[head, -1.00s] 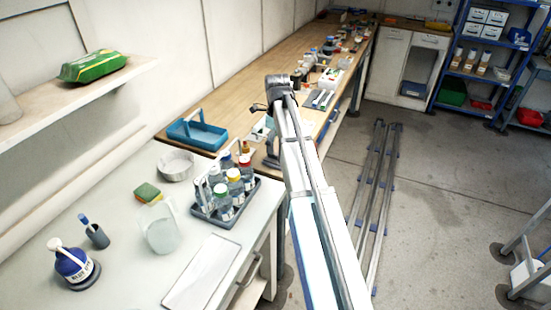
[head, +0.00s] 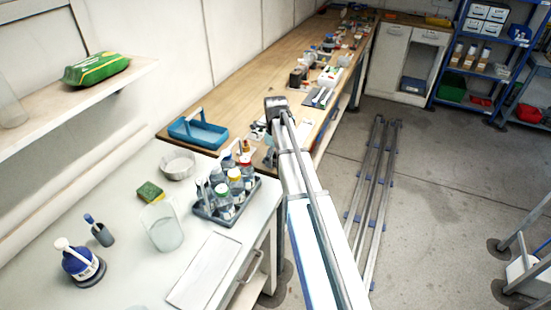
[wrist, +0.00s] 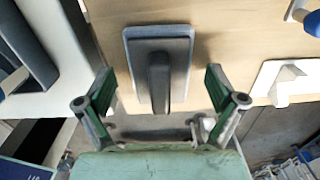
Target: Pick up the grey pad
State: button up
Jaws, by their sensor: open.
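The grey pad (wrist: 177,50) lies on the wooden bench in the wrist view. It is a dark rectangular pad with a pale blue-grey rim and a raised dark handle along its middle. My gripper (wrist: 158,82) is open, one finger on each side of the handle's line in the picture. Nothing is held between the fingers, and the height above the pad is hard to judge. In the head view my gripper (head: 269,157) hangs at the near end of the wooden bench, and I cannot make out the pad there.
A grey bottle rack (head: 240,201) stands on the white table left of my gripper. A blue tray (head: 207,136) lies on the bench behind it. A white bracket-like object (wrist: 283,82) lies right of the pad. The bench's front edge runs just below the pad.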

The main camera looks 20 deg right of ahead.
jog(key=c, duration=1.2)
jog(key=shift+c, duration=0.2)
jog(key=shift+r, duration=0.1)
notch_tip(320, 180, up, 20)
jog(key=b, duration=0.4)
jog(key=o, duration=0.6)
jog(key=c, duration=0.5)
jog(key=shift+o, duration=0.2)
